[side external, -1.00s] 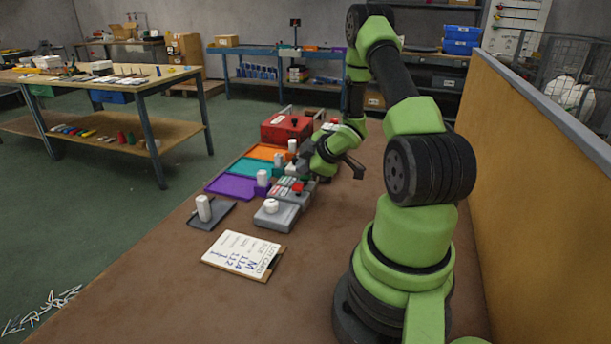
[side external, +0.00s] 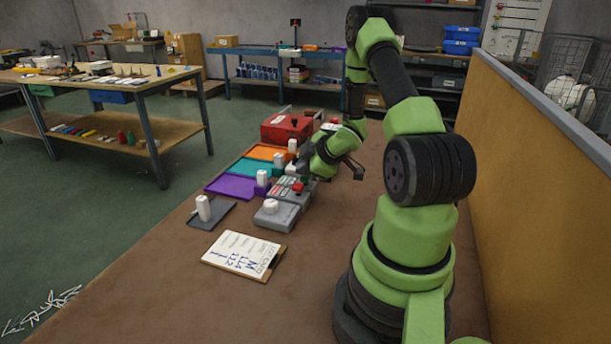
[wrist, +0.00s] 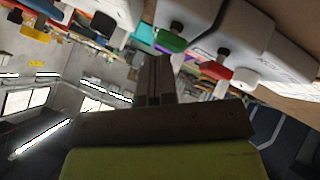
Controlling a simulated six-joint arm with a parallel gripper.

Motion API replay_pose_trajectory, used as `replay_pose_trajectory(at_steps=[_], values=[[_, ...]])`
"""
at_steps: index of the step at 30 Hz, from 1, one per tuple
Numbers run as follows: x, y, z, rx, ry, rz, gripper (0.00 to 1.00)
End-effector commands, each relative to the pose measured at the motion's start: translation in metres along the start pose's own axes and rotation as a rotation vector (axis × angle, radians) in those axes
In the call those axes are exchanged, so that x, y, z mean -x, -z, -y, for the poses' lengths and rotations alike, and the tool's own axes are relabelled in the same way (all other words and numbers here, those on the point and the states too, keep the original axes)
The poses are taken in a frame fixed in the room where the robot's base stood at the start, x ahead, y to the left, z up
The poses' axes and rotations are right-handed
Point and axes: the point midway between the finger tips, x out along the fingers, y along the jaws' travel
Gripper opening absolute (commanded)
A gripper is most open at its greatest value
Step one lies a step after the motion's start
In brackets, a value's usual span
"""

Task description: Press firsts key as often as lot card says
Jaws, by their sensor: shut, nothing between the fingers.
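The lot card (side external: 243,254) lies on a clipboard at the table's front, with blue handwriting including an M; the number for the firsts key is not safely readable. A grey key box (side external: 290,191) stands behind it, with a red key (side external: 298,187). The wrist view shows a green key (wrist: 172,42) and a red key (wrist: 216,70) on pale housings. Which is the firsts key I cannot read. My gripper (wrist: 155,60) is shut and empty, its fingertips close beside the green key. Whether they touch it is unclear.
A grey unit with a white knob (side external: 271,206) stands in front of the key box. Purple (side external: 230,186), teal (side external: 247,167) and orange (side external: 261,152) trays lie to the left. A red box (side external: 286,128) stands behind. A tan partition (side external: 540,190) bounds the right.

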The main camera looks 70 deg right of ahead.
Motion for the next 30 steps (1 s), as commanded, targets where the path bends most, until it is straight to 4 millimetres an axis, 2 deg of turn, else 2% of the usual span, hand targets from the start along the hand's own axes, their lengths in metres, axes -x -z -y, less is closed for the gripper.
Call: replay_pose_trajectory(at_steps=[9, 20, 30], values=[[0.012, 0.009, -0.008, 0.0, 0.0, 0.0, 0.0], [0.014, 0.01, -0.01, 0.001, -0.001, 0.0, 0.0], [0.036, 0.027, -0.026, 0.003, -0.002, -0.001, 0.0]])
